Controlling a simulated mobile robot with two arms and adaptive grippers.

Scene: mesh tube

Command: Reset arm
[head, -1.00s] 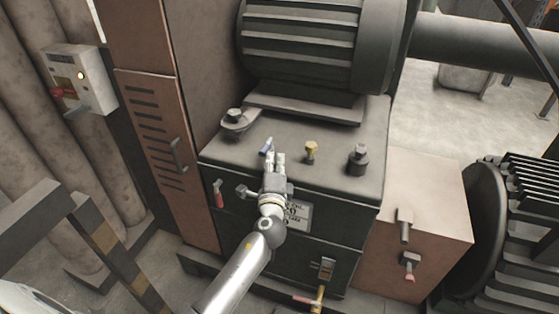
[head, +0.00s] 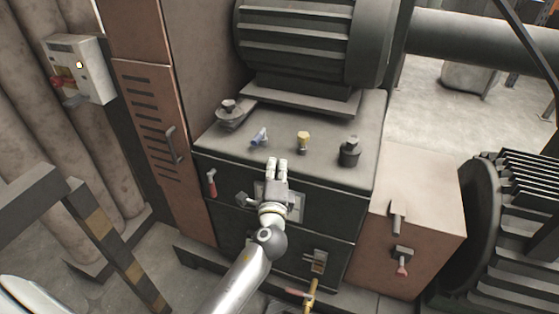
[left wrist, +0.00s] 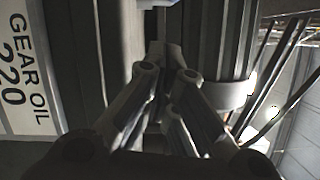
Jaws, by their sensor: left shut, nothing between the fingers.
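My left gripper (head: 277,163) is in front of the dark machine box (head: 330,125), near the front edge of its top. It is shut and empty, with the two fingers close together. In the left wrist view its fingers (left wrist: 172,62) point away from the camera and meet at the tips. My right gripper does not show.
A yellow fitting (head: 303,142) and a dark cap (head: 349,152) stand on the box top. A "GEAR OIL 220" label (left wrist: 28,75) is close at left in the wrist view. A striped rail (head: 98,235) is at lower left. A brown box (head: 418,205) stands right.

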